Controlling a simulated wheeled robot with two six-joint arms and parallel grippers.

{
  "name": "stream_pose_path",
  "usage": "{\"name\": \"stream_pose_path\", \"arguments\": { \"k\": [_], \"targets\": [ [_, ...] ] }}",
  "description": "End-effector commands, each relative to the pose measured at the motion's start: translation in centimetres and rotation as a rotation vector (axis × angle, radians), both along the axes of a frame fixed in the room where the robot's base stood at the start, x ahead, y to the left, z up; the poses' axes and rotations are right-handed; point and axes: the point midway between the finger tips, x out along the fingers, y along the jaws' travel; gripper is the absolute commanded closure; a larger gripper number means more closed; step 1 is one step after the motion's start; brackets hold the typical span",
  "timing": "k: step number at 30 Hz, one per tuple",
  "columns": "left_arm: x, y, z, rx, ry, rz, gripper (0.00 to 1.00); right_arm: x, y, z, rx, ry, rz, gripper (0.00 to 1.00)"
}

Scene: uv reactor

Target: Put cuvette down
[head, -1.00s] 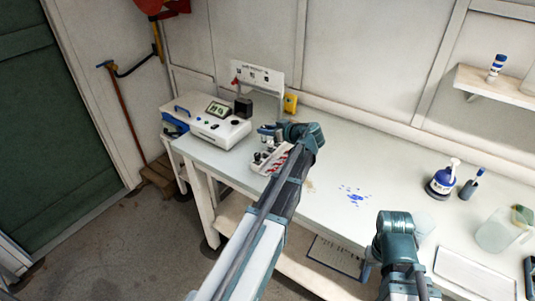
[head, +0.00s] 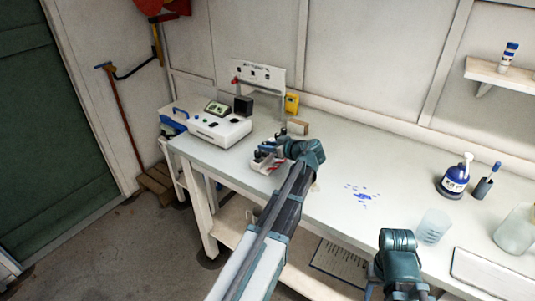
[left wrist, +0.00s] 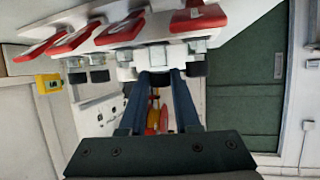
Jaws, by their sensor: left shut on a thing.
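The white cuvette rack (head: 264,164) with red marks stands on the bench, partly hidden by my left gripper (head: 276,149). In the left wrist view the rack (left wrist: 200,18) fills the top, with several small clear, dark-capped cuvettes (left wrist: 97,68) along it. My left gripper (left wrist: 158,88) is shut on a cuvette (left wrist: 158,57) between its fingertips, close against the rack. I cannot tell how deep this cuvette sits in the rack. My right arm shows at the lower right of the head view, but its gripper is out of view.
The white UV reactor (head: 219,130) stands left of the rack. A tan block (head: 298,127) and a yellow object (head: 292,104) are behind. Blue spots (head: 361,196) mark the bench. A beaker (head: 433,226) and pump bottle (head: 454,177) stand at the right; the middle bench is mostly clear.

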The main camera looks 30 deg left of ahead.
Motion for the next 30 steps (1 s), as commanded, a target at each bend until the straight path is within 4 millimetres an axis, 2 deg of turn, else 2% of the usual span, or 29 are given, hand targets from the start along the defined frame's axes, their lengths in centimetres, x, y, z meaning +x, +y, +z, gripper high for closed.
{"name": "stream_pose_path", "arguments": {
  "k": [1,13,14,15,16,26,30],
  "targets": [
    [0.0,0.0,-1.0,0.0,0.0,0.0,1.0,0.0,0.0,-1.0,0.0,0.0,0.0,0.5],
    [0.0,0.0,-1.2,0.0,0.0,0.0,1.0,0.0,0.0,-1.2,0.0,0.0,0.0,0.5],
    [0.0,0.0,-1.1,0.0,0.0,0.0,0.66,0.0,0.0,-1.1,0.0,0.0,0.0,0.5],
    [0.0,0.0,-1.0,0.0,0.0,0.0,0.58,0.0,0.0,-1.0,0.0,0.0,0.0,0.5],
    [0.0,0.0,-1.0,0.0,0.0,0.0,0.57,0.0,0.0,-1.0,0.0,0.0,0.0,0.5],
    [0.0,0.0,-0.7,0.0,0.0,0.0,0.57,0.0,0.0,-0.7,0.0,0.0,0.0,0.5],
    [-0.6,-1.6,0.2,0.0,0.001,-0.002,0.57,0.0,0.0,0.2,0.0,0.0,0.0,0.5]
  ]
}}
